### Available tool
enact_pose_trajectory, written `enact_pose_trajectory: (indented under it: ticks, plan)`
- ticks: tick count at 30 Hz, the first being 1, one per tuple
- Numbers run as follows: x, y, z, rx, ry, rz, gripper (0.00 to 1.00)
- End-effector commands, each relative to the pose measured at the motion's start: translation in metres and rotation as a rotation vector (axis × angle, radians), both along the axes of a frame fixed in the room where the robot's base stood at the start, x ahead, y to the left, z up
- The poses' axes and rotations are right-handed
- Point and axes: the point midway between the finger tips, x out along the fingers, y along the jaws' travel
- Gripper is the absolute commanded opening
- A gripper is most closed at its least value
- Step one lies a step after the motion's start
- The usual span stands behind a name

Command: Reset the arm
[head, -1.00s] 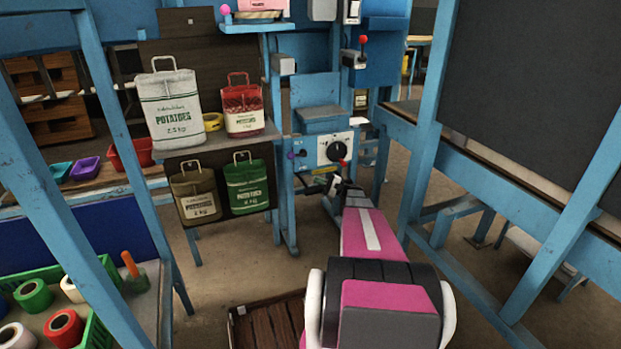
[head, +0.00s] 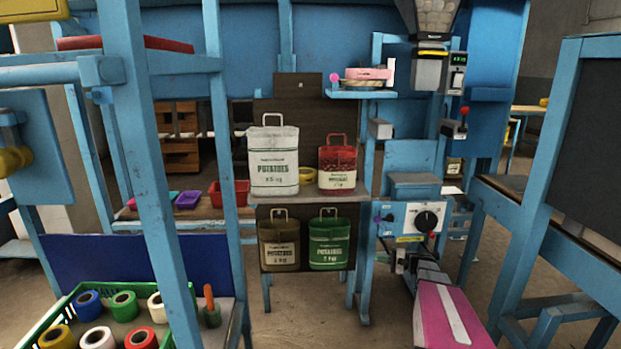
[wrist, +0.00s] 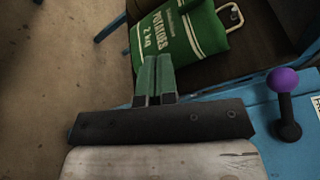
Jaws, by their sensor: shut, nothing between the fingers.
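My arm shows as the pink and black links at the lower right in the head view. My gripper (head: 398,262) is at its far end, small in that view, in front of the blue machine (head: 412,218) with the black dial. In the wrist view, the two green fingers of my gripper (wrist: 154,62) are together with nothing between them. They point toward the green potato sack (wrist: 185,35), which lies beyond their tips. That sack (head: 329,243) also shows in the head view, hanging on the lower board, right of the brown sack (head: 279,245).
A white sack (head: 273,165) and a red sack (head: 337,168) stand on the shelf above. A purple knob (wrist: 283,80) is close to my gripper's right in the wrist view. Blue frame posts stand left and right. A green crate (head: 65,312) of tape rolls is at lower left.

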Motion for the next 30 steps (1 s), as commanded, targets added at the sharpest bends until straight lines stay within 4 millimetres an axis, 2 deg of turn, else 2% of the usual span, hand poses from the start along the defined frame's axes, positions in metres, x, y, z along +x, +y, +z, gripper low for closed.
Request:
enact_pose_trajectory:
  ticks: [1,6,9,12,18,21,25,30]
  plan:
    - [-0.020,0.026,0.003,-0.076,0.020,0.041,0.00]
    - [-0.072,0.084,-0.008,-0.381,0.075,0.178,0.00]
    - [-0.105,0.108,-0.012,-0.571,0.089,0.258,0.00]
    - [-0.138,0.123,-0.014,-0.763,0.087,0.334,0.00]
    - [-0.197,0.133,-0.007,-1.147,0.038,0.475,0.00]
    - [-0.218,0.131,0.001,-1.309,0.001,0.531,0.00]
    - [-0.232,0.127,0.010,-1.458,-0.042,0.578,0.00]
    - [-0.237,0.123,0.015,-1.538,-0.067,0.602,0.00]
